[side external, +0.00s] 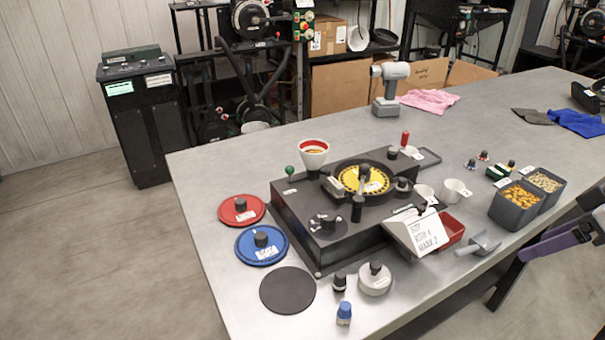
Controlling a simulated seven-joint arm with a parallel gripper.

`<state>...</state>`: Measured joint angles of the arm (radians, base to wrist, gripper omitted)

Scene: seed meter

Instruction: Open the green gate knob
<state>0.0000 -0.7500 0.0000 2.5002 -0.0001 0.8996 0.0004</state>
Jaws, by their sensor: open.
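The green gate knob (290,170) is a small green ball on a short dark stem. It stands upright at the back left corner of the black seed meter housing (290,217), with a small pale label beside its foot. The meter's top bears a yellow disc (352,180) in a dark ring with a black-handled crank (358,207) over it. A white funnel with a red band (314,155) stands just right of the knob. My gripper is not visible. Nothing touches the knob.
Left of the meter lie a red lid (241,222), a blue lid (274,257) and a black disc (299,290). A sign (427,230), a red tray (453,230) and grain bins (528,222) lie to the right.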

